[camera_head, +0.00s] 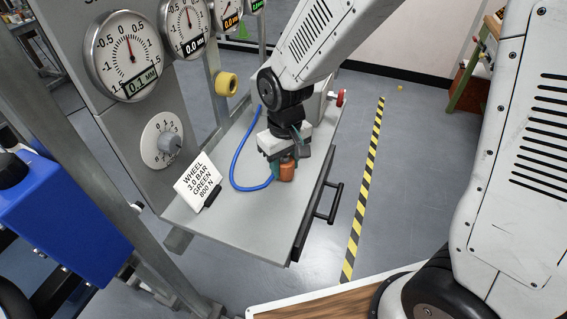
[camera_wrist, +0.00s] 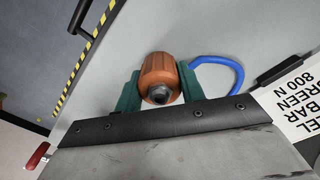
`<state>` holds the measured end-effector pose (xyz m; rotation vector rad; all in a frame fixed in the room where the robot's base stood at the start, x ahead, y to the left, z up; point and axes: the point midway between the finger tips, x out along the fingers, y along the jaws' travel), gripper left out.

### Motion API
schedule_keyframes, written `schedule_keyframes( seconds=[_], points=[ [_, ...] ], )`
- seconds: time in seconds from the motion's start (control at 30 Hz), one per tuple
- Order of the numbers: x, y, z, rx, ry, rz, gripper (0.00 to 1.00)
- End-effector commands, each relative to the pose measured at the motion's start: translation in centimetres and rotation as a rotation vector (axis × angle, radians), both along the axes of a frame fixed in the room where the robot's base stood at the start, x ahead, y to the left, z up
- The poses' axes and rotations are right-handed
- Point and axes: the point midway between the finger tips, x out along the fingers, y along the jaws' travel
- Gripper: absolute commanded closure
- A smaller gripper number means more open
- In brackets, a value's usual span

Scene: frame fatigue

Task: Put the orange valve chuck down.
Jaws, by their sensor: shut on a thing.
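The orange valve chuck (camera_wrist: 160,72) is a ribbed orange cylinder with a dark metal nozzle. In the wrist view it sits between the two green fingers of my gripper (camera_wrist: 160,90), which are shut on it. In the head view my gripper (camera_head: 279,170) points down over the grey shelf, and the orange chuck (camera_head: 287,170) shows at its fingertips, partly hidden by them. I cannot tell whether the chuck touches the shelf. A blue hose (camera_head: 237,165) curves over the shelf beside my gripper and also shows in the wrist view (camera_wrist: 238,72).
The grey shelf (camera_head: 225,212) has free room in front of my gripper. A white card (camera_head: 198,181) reading "WHEEL 3.0 BAR GREEN 800 N" stands at its left. Gauges (camera_head: 128,55) and a dial (camera_head: 163,140) are on the panel behind. A dark handle (camera_head: 330,203) is on the right edge.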

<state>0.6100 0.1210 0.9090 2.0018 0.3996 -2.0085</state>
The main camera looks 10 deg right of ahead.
Motion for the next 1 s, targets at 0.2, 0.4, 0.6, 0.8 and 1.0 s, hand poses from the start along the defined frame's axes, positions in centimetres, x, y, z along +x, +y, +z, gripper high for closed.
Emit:
schedule_keyframes(
  seconds=[0.2, 0.4, 0.6, 0.8, 1.0],
  points=[
    [0.0, 0.0, -0.6, 0.0, -0.001, 0.001, 0.93],
    [-0.1, 0.1, -0.9, 0.0, 0.0, 0.003, 0.93],
    [-0.1, 0.3, -0.9, 0.0, -0.001, 0.004, 0.39],
    [0.0, 0.3, -0.8, 0.0, -0.001, 0.004, 0.39],
    [0.0, 0.3, 1.7, 0.002, -0.005, 0.004, 0.39]
  ],
)
